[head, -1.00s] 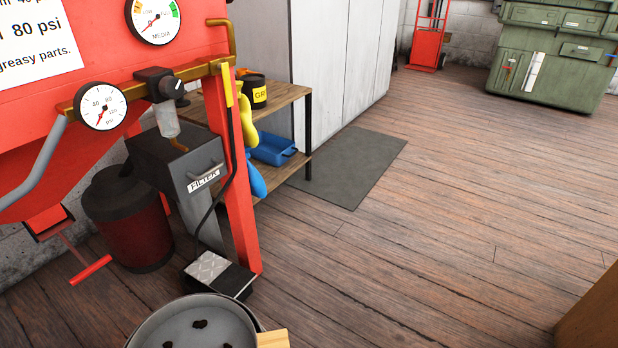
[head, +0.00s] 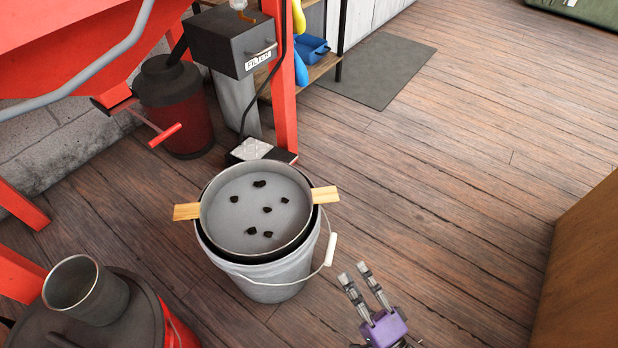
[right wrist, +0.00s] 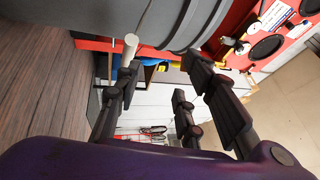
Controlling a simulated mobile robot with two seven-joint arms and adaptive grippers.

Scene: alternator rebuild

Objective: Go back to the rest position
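My right gripper (head: 354,274), with a purple body, is at the bottom of the head view, just right of a grey bucket (head: 262,275). Its fingers are apart and nothing shows between them. In the right wrist view its dark fingers (right wrist: 157,80) are also spread and empty. The bucket's white handle grip (head: 330,249) is close to the fingertips in the head view; I cannot tell whether they touch. My left gripper is in neither view.
A metal cup (head: 82,288) stands on a drum at lower left. A brown panel (head: 580,275) is at right. The plank floor between is clear.

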